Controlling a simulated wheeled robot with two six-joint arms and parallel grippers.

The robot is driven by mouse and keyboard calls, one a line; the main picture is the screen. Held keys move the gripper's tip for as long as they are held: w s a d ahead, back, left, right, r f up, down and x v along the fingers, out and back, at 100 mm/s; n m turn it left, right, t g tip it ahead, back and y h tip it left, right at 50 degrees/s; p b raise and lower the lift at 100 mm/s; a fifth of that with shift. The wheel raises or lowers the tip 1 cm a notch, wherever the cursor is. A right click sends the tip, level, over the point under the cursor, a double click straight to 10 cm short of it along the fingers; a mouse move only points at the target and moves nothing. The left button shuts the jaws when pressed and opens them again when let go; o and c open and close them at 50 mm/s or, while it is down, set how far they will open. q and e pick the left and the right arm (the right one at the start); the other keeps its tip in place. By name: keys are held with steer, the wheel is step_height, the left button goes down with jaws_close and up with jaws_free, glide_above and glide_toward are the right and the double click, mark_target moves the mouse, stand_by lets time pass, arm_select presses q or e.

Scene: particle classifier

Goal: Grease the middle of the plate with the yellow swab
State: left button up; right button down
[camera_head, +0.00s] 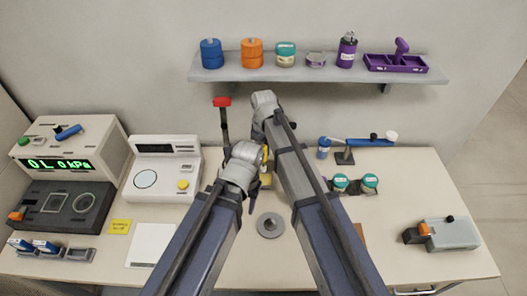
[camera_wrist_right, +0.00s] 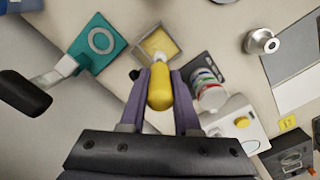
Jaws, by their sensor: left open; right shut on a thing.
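The yellow swab (camera_wrist_right: 160,92) is clasped between the purple fingers of my right gripper (camera_wrist_right: 160,78). Its pale tip reaches over a square tray with yellow contents (camera_wrist_right: 158,42); whether it touches them I cannot tell. In the head view the right gripper is largely hidden by the arms. My left gripper (camera_head: 252,194) hangs low at the middle of the table, open and partly covered by its own arm.
A white scale (camera_head: 162,168) and a pressure device (camera_head: 66,150) stand on the left. Teal-lidded jars (camera_head: 340,181) and a small stand (camera_head: 345,157) are on the right. A shelf (camera_head: 300,75) runs along the wall. The table's front right is mostly clear beside a grey device (camera_head: 452,234).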

mark_target(263, 167)
steer(key=shift+f+b, duration=2.35)
steer(key=shift+f, duration=0.2)
steer(key=shift+s+f+b, duration=0.1)
steer(key=shift+f+b, duration=0.4)
steer(key=shift+b, duration=0.05)
steer(key=shift+r, duration=0.1)
step_height(263, 167, up, 7)
steer(key=p, duration=0.7)
stand_by(0.5)
stand_by(0.4)
